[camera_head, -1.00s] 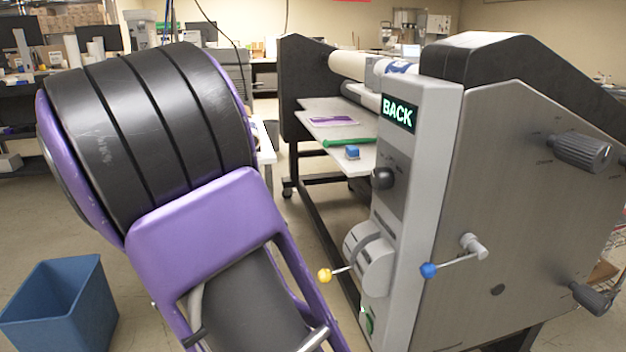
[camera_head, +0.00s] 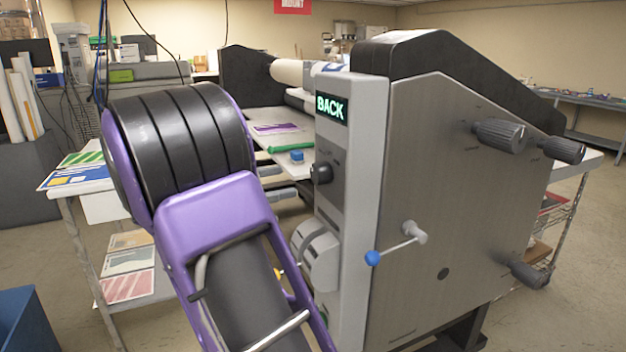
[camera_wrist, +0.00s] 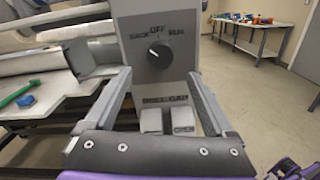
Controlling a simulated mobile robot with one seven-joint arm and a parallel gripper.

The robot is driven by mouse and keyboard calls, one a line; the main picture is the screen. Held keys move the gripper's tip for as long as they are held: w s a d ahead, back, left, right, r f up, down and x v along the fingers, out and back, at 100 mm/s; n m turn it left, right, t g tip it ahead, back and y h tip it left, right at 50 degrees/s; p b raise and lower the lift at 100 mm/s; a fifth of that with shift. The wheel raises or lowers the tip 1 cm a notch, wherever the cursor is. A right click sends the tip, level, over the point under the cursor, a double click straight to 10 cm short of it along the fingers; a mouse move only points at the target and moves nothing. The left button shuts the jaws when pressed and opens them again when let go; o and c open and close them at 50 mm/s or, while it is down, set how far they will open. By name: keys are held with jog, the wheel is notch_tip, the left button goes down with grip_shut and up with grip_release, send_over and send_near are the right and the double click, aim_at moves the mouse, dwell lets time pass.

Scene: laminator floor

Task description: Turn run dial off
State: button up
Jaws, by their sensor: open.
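The run dial (camera_head: 321,172) is a round black knob on the grey control column of the laminator. It also shows in the wrist view (camera_wrist: 159,54), under the labels BACK, OFF and RUN. Its white mark points up and left, toward BACK. The lit green display (camera_head: 331,108) above it reads BACK. My gripper (camera_wrist: 159,75) is open and empty in the wrist view, one finger on each side of the picture, with the dial ahead between the fingertips and apparently apart from them.
A blue-knobbed lever (camera_head: 372,258) sticks out of the laminator's side panel (camera_head: 455,200), below several dark handles. Below the dial are two grey pedal-like blocks (camera_wrist: 151,122). A print table stands at left.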

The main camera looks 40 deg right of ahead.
aim_at(314, 175)
jog(key=x, duration=0.8)
jog(key=shift+d+b, duration=0.1)
jog(key=shift+b, duration=0.3)
jog(key=c, duration=1.4)
jog(key=shift+m, duration=0.4)
jog(key=m, duration=0.3)
jog(key=shift+w+m, duration=0.1)
jog(key=shift+m, duration=0.2)
jog(key=m, duration=0.4)
jog(key=shift+m, duration=0.3)
